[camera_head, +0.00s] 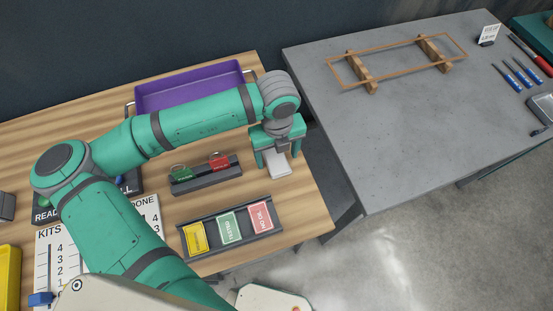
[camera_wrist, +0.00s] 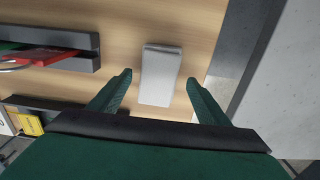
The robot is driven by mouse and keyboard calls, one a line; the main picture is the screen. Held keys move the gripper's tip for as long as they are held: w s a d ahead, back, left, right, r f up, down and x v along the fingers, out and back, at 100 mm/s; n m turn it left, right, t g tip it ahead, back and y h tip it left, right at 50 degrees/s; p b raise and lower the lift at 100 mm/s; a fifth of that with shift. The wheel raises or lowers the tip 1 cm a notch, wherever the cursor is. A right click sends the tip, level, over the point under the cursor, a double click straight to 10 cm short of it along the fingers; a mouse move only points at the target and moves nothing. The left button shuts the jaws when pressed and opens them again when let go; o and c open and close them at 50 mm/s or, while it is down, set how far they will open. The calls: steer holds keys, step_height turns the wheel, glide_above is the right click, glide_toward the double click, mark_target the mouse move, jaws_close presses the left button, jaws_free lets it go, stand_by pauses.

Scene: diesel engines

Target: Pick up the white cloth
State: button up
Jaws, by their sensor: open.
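The white cloth (camera_head: 279,167) lies folded in a flat narrow strip on the wooden table, near its right edge. In the wrist view the cloth (camera_wrist: 160,75) lies lengthwise, ahead of and between the two fingers. My gripper (camera_head: 272,158) points down over the cloth in the head view and covers part of it. In the wrist view my gripper (camera_wrist: 160,90) is open, with one green finger to each side of the cloth. The fingers look clear of the cloth; their height above the table is hard to tell.
A dark rack (camera_head: 206,176) with red and green tags stands left of the cloth. A black tray (camera_head: 185,229) with yellow, green and pink cards lies in front. A purple tray (camera_head: 187,88) stands behind. A gap separates the grey table (camera_head: 400,130) on the right.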

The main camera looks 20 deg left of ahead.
mark_target(276, 159)
steer(key=shift+c, duration=0.6)
steer(key=c, duration=1)
steer(key=shift+w+r, duration=0.1)
steer(key=shift+r, duration=0.5)
step_height(276, 159, up, 3)
steer(key=shift+a+f, duration=0.15)
steer(key=shift+f, duration=0.05)
steer(key=s+a+r, duration=0.2)
steer(key=s+r, duration=0.1)
steer(key=s, duration=0.1)
steer(key=s+a+r, duration=0.2)
steer(key=s+r, duration=0.1)
steer(key=s, duration=0.1)
steer(key=s+a+r, duration=0.2)
steer(key=s+r, duration=0.1)
steer(key=s, duration=0.1)
steer(key=shift+s+r, duration=0.15)
steer(key=shift+s, duration=0.25)
